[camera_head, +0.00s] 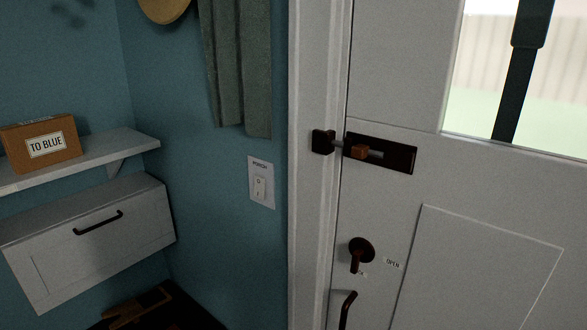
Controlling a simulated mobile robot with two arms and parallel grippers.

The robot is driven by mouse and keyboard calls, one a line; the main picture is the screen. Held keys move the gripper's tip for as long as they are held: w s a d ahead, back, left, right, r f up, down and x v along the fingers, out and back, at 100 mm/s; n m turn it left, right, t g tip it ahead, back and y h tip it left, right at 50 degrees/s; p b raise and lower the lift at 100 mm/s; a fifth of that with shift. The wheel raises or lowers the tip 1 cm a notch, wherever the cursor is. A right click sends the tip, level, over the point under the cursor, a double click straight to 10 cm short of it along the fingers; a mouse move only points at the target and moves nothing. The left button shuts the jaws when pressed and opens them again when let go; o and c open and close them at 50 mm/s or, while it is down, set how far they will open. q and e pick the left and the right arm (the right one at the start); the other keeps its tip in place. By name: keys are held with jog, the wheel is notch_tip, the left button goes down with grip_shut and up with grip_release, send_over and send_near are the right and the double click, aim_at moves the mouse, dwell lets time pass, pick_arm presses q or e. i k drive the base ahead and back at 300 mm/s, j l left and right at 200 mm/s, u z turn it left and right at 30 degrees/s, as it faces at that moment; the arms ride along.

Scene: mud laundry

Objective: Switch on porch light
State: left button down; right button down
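A white switch plate (262,203) labelled PORCH is on the blue wall, just left of the white door frame. Its rocker (259,187) has a round mark at the top and a line mark at the bottom. I cannot tell which half is pressed in. Neither of my grippers is in view, and nothing covers the switch.
A grey-green cloth (238,65) hangs above the switch. At left are a shelf (110,147) with a box (42,145) marked TO BLUE and a white cabinet (90,250). The white door (400,60) at right has a bolt (385,153) and a dark knob (361,250).

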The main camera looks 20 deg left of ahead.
aim_at(259, 188)
jog(key=u, duration=1.65)
jog(key=i+j, duration=0.1)
jog(key=j, duration=0.45)
jog(key=i, duration=0.05)
